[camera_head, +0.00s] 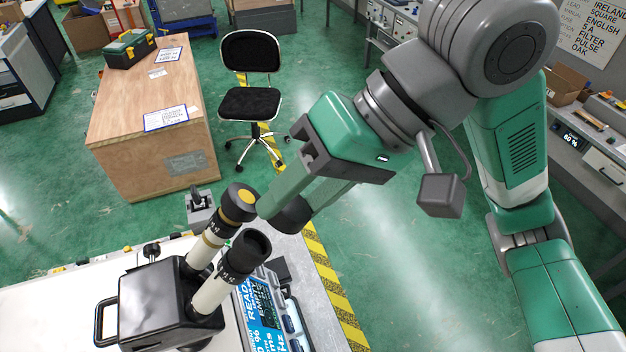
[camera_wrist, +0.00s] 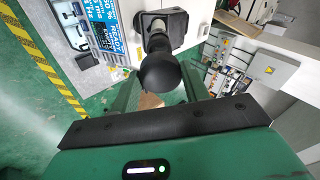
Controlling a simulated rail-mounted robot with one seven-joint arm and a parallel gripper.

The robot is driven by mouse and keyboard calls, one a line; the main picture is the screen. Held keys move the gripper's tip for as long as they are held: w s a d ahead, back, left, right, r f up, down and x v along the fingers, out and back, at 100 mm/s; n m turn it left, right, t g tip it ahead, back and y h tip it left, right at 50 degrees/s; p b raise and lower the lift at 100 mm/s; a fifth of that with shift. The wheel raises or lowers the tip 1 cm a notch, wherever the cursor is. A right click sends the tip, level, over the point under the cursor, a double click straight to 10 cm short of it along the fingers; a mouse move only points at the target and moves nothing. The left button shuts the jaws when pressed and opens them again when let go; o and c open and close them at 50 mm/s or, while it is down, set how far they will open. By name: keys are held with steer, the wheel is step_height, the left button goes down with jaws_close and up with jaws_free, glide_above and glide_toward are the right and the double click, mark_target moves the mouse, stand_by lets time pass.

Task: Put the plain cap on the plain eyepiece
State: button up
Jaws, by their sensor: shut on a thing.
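A black microscope head (camera_head: 155,308) stands at the lower left with two pale eyepiece tubes. The plain eyepiece (camera_head: 212,294) is the nearer tube and has a dark, uncovered end. The other eyepiece (camera_head: 207,250) has a gold band, and its black end carries a yellow disc. My gripper (camera_head: 281,212) is shut on the plain black cap (camera_head: 294,216), held above and to the right of the plain eyepiece, apart from it. In the wrist view the round cap (camera_wrist: 160,74) sits between my fingers and hides most of what lies behind it.
A blue-screened device (camera_head: 262,308) lies beside the microscope on the pale bench. A grey fixture (camera_head: 199,212) stands behind the eyepieces. A wooden crate table (camera_head: 130,100) and a black chair (camera_head: 250,102) are farther back. Green floor is clear to the right of the bench.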

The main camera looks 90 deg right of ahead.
mark_target(257, 243)
steer(key=shift+b+x, duration=0.8)
steer(key=shift+x, duration=1.3)
steer(key=shift+w+a+f, duration=0.2)
steer(key=shift+w+f, duration=0.1)
steer(key=shift+f, duration=0.15)
steer(key=shift+w+a+f, duration=0.2)
steer(key=shift+w+f, duration=0.05)
steer(key=shift+f, duration=0.15)
stand_by(0.6)
steer(key=o, duration=1.4)
steer(key=shift+c, duration=0.2)
steer(key=shift+r, duration=0.1)
steer(key=shift+d+p+v, duration=0.1)
steer(key=shift+p+v, duration=0.7)
steer(key=shift+v, duration=0.45)
steer(key=shift+d+p+v, duration=0.15)
steer(key=shift+p+v, duration=0.6)
steer(key=shift+v, duration=0.45)
